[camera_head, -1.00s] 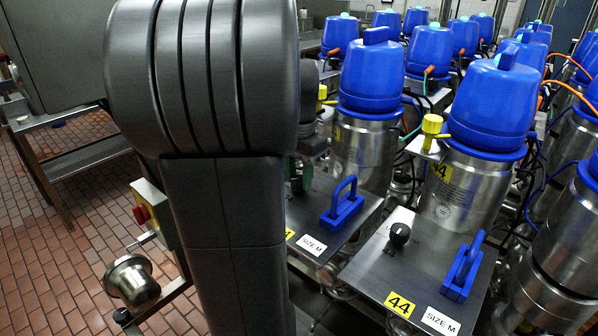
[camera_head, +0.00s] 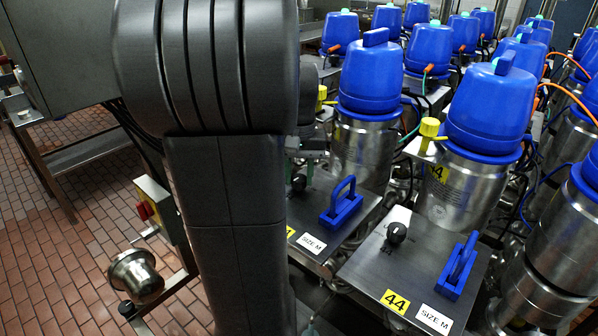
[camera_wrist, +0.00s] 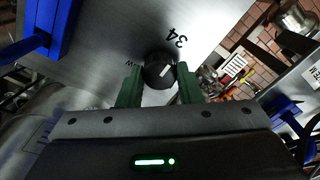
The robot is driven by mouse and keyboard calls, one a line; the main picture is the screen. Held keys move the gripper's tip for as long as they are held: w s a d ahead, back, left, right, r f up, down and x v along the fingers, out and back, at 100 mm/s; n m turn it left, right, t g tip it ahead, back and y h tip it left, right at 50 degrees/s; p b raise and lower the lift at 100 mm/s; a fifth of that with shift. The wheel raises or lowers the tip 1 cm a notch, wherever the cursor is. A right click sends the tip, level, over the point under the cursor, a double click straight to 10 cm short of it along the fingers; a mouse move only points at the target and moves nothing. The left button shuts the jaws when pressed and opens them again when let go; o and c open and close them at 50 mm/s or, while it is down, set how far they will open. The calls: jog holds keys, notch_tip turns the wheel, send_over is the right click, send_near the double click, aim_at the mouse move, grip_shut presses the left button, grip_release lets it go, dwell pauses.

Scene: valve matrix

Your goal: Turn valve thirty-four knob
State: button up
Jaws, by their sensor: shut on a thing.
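The black knob (camera_wrist: 158,70) with a white pointer mark sits on a brushed metal plate (camera_wrist: 105,50), beside a printed "34". My gripper (camera_wrist: 159,82) has its two green fingers on either side of this knob, shut on it. The faces where they touch it are partly hidden. In the head view, a black knob (camera_head: 298,182) shows at the back left of the nearer-left plate, just right of my arm. My arm hides most of the gripper there.
A blue handle (camera_head: 342,205) stands on the same plate. A plate labelled 44 (camera_head: 396,302) with its own knob (camera_head: 396,233) and blue handle (camera_head: 459,267) is to the right. Blue-capped valves (camera_head: 372,80) crowd behind. Tiled floor (camera_head: 60,260) is open at left.

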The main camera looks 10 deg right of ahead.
aim_at(299, 177)
dwell(0.5)
jog(key=o, duration=1)
notch_tip(299, 177, up, 14)
jog(key=shift+f+b, duration=0.1)
jog(key=shift+b, duration=0.25)
notch_tip(299, 177, down, 14)
jog(key=shift+r+p, duration=0.1)
jog(key=shift+p, duration=0.25)
